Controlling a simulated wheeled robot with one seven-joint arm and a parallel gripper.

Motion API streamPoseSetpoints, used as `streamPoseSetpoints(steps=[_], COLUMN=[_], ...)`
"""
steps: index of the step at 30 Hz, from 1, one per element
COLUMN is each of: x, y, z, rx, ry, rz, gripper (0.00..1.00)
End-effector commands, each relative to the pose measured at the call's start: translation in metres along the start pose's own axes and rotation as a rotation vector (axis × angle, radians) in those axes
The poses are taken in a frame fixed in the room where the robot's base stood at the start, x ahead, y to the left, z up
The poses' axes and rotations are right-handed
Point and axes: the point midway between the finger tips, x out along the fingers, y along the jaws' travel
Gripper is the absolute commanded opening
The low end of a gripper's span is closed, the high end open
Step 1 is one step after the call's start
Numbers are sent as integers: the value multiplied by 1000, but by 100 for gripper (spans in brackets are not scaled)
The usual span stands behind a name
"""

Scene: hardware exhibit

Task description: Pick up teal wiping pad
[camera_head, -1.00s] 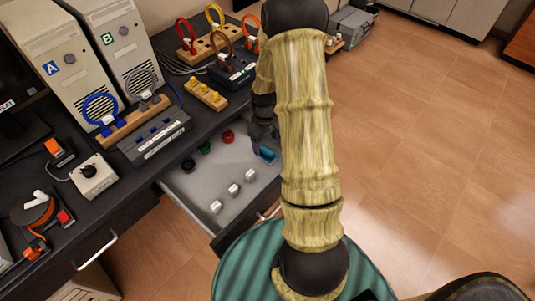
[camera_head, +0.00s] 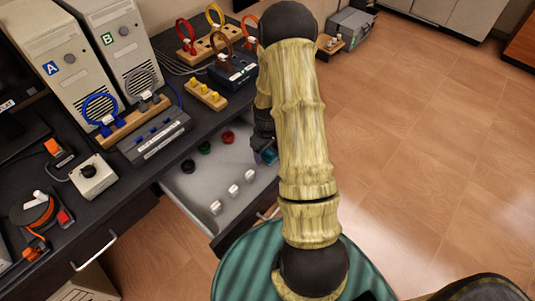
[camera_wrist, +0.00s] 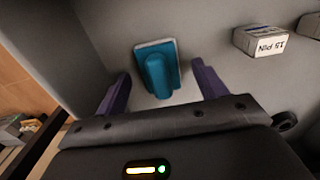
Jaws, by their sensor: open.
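The teal wiping pad (camera_wrist: 158,72) lies in the open drawer, a teal block on a pale base, seen in the wrist view. In the head view the pad (camera_head: 268,155) is partly hidden by my gripper and arm. My gripper (camera_wrist: 160,84) is open, with its two purple fingers on either side of the pad. A gap shows between each finger and the pad. In the head view my gripper (camera_head: 263,142) is over the drawer's right side, mostly behind my arm.
The grey drawer (camera_head: 195,185) also holds several white boxes (camera_head: 233,190) and a few round spools, including a red one (camera_head: 228,137). The desk (camera_head: 190,135) above it carries computers and cable holders. Open floor lies to the right.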

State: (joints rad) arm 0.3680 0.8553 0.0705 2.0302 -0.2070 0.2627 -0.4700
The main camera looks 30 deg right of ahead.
Motion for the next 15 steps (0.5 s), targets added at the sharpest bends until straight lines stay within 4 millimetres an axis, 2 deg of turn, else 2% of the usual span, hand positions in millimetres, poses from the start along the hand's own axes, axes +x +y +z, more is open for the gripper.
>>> streamPoseSetpoints(steps=[10,11,15], x=[0,0,0], y=[0,0,0], z=[0,0,0], rx=[0,0,0], ry=[0,0,0], rz=[0,0,0], gripper=[71,67,40])
